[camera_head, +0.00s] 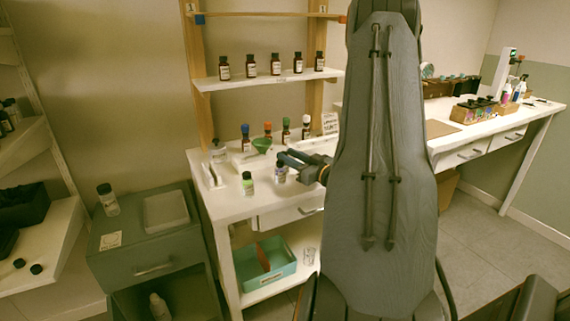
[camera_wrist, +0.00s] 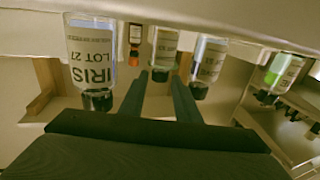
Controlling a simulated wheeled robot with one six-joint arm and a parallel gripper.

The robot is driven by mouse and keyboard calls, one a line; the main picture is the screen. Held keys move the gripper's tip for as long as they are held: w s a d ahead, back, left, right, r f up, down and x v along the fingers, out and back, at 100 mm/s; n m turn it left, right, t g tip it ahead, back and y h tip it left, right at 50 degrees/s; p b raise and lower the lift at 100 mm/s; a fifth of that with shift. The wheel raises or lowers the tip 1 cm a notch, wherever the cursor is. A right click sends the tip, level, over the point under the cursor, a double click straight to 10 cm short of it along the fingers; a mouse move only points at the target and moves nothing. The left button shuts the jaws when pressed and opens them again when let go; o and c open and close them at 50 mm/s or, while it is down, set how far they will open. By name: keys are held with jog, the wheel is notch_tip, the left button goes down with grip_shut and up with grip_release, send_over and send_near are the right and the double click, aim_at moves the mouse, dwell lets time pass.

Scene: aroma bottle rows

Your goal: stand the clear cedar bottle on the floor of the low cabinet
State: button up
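My gripper (camera_head: 284,160) is low over the white table, its two fingers apart. In the wrist view, which is upside down, the open fingers (camera_wrist: 164,78) point at a clear bottle with a dark cap (camera_wrist: 164,45); nothing is visibly gripped. A clear bottle labelled IRIS LOT 21 (camera_wrist: 90,52) and another dark-capped bottle (camera_wrist: 207,62) flank it. I cannot read a cedar label on any bottle. Clear dark-capped bottles also stand on the table (camera_head: 218,151), beside my gripper (camera_head: 280,173) and on the grey low cabinet's top (camera_head: 107,203). The low cabinet (camera_head: 140,240) has an open lower compartment.
A pale bottle (camera_head: 159,307) stands in the low cabinet's compartment. Several brown bottles stand on the shelf (camera_head: 265,79) above. A teal bin (camera_head: 270,274) sits under the table.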

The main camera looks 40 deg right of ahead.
grip_shut()
jog(key=shift+d, duration=0.1)
